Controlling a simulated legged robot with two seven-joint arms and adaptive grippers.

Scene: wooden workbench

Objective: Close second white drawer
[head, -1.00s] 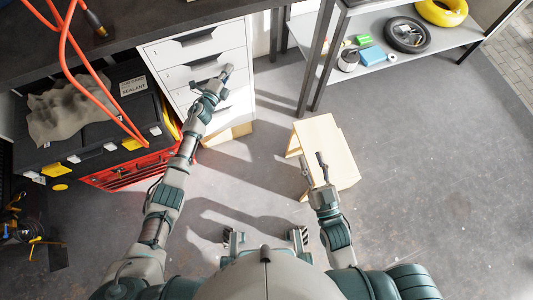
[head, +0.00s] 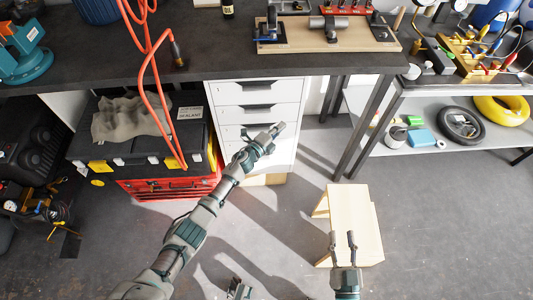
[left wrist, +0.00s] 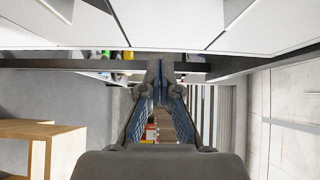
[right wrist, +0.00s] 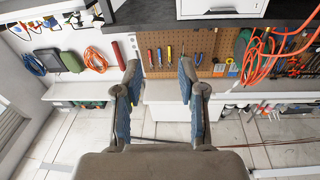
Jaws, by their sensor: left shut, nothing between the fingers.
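The white drawer unit (head: 288,92) stands under the dark workbench, with several drawer fronts one above another. The second white drawer (head: 230,113) is below the top one; its front looks about level with its neighbours, but I cannot tell if a small gap is left. My left gripper (head: 279,128) is shut and empty, in front of the unit's right side, and overlaps the lower fronts. In the left wrist view its fingers (left wrist: 157,70) are together below white drawer fronts (left wrist: 180,22); contact is not clear. My right gripper (head: 343,238) is open and empty, away from the unit.
A black toolbox (head: 140,150) on a red chest (head: 165,188) stands left of the drawers. An orange hose (head: 157,85) hangs before it. A wooden step stool (head: 352,215) stands on the floor at right, near my right gripper. A metal shelf leg (head: 366,125) is right of the unit.

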